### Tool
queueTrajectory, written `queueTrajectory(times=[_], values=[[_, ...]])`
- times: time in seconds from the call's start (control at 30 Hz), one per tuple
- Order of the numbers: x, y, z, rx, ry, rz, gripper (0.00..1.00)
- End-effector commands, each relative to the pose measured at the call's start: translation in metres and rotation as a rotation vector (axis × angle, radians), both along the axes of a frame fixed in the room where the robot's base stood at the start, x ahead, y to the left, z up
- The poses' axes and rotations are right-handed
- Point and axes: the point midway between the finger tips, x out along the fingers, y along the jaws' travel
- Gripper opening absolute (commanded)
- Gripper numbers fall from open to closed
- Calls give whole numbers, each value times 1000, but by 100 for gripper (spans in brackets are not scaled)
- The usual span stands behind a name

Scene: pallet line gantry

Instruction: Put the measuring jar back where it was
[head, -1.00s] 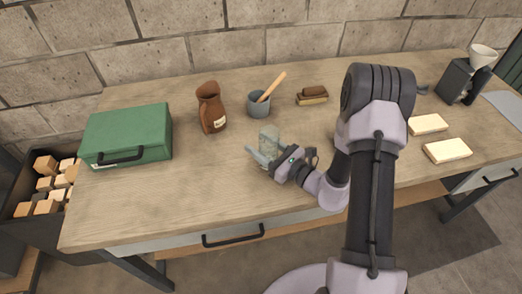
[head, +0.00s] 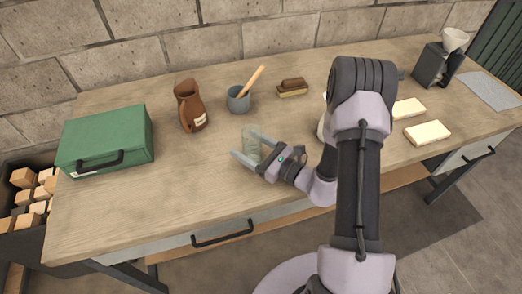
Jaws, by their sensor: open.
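The measuring jar (head: 251,145), clear glass, stands upright and appears to rest on the wooden workbench (head: 130,205), near its middle. My gripper (head: 245,142) reaches in from the right and is open, with one finger on the near side of the jar and the other on the far side. Whether either finger touches the glass I cannot tell. Part of the jar is hidden behind the fingers.
Behind the jar stand a brown jug (head: 189,105), a grey mortar with a pestle (head: 238,101) and a brush (head: 292,88). A green case (head: 105,140) is at the left. Pale blocks (head: 427,133) and a grinder (head: 433,65) are at the right. My arm hides something white.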

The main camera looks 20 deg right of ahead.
Motion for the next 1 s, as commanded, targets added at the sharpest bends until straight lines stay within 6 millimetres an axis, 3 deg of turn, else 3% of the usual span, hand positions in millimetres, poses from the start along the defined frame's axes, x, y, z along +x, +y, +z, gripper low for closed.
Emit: queueTrajectory(times=[0.2,0.4,1.0], values=[[-45,-35,1,2,3,-8,73],[-75,-55,1,2,1,-4,73],[-82,-59,0,1,1,0,73]])
